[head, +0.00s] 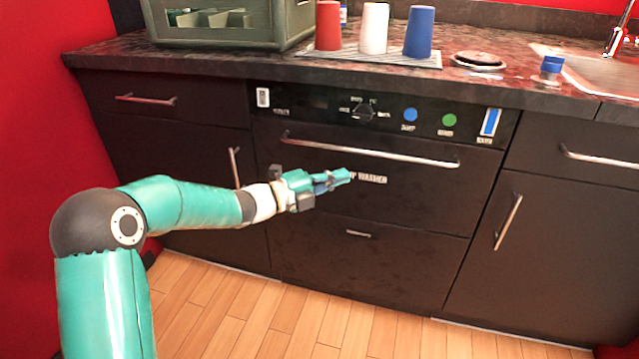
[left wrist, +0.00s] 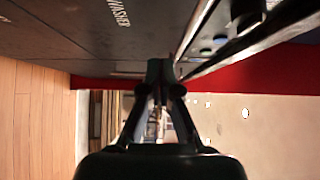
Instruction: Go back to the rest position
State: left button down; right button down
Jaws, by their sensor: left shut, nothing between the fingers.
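My left gripper (head: 338,180) is shut and empty. In the head view it hangs in front of the dark dishwasher front (head: 400,205), below the long metal handle (head: 370,150). The left wrist view shows the closed fingers (left wrist: 160,75) pointing away from the camera, with nothing between them. The dishwasher door (left wrist: 90,30) with its lettering shows at the upper left there, apart from the fingers. My right gripper is not in view.
The counter holds a green crate (head: 230,30), a red cup (head: 328,26), a white cup (head: 374,28) and a blue cup (head: 419,32). A sink (head: 600,75) is at the right. Cabinet handles stick out on both sides. The wooden floor (head: 300,310) is clear.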

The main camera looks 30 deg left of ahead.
pick_arm(q)
jog(key=v, duration=0.4)
jog(key=d+f+n+g, duration=0.2)
jog(key=d+f+n, duration=0.1)
jog(key=d+f, duration=0.75)
jog(key=s+d+f+n+g+y, duration=0.1)
jog(key=s+d+f+n+g, duration=0.25)
jog(key=f, duration=0.55)
jog(key=s+d+f+n+y, duration=0.2)
jog(key=s+f+n, duration=0.35)
jog(key=f, duration=0.25)
jog(key=s+f+n+g+y, duration=0.2)
jog(key=s+f+n+g, duration=0.2)
jog(key=s+f+n, duration=0.5)
jog(key=s+f+n+g+y, duration=0.1)
jog(key=s+f+n+g, duration=0.4)
jog(key=s, duration=0.8)
notch_tip(320, 180, up, 36)
jog(key=n+p, duration=0.1)
jog(key=p, duration=3.4)
jog(key=shift+a, duration=0.4)
